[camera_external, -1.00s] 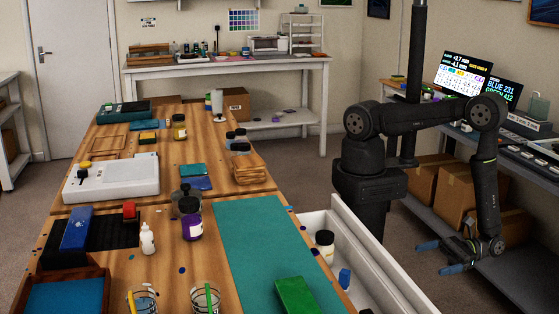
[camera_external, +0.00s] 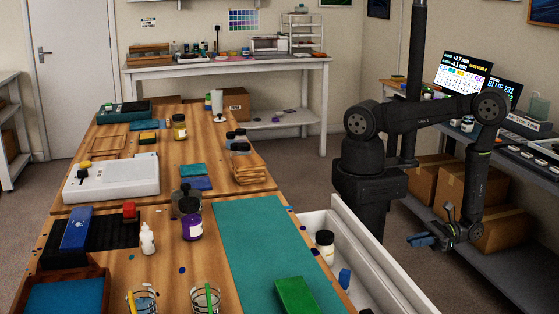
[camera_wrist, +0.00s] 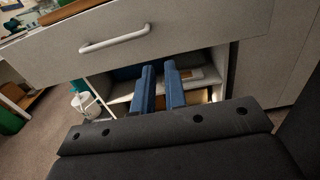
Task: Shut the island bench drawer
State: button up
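The island bench drawer (camera_external: 378,258) stands pulled out from the bench's right side in the external view.
The wooden bench top (camera_external: 215,150) holds jars, cups and a green mat (camera_external: 265,240). Below the drawer is an open shelf (camera_wrist: 210,65) with items. Cardboard boxes (camera_external: 465,190) sit under the side counter behind my gripper. Open floor lies between drawer and counter.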

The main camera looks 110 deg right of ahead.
jog(key=shift+w+d+r, duration=0.1)
jog(key=shift+w+d, duration=0.2)
jog(key=shift+d, duration=0.3)
grip_shut()
jog(key=w, duration=1.4)
jog(key=w, duration=1.6)
jog(key=shift+w+d, duration=0.1)
jog(key=shift+w, duration=0.95)
jog(key=shift+r, duration=0.1)
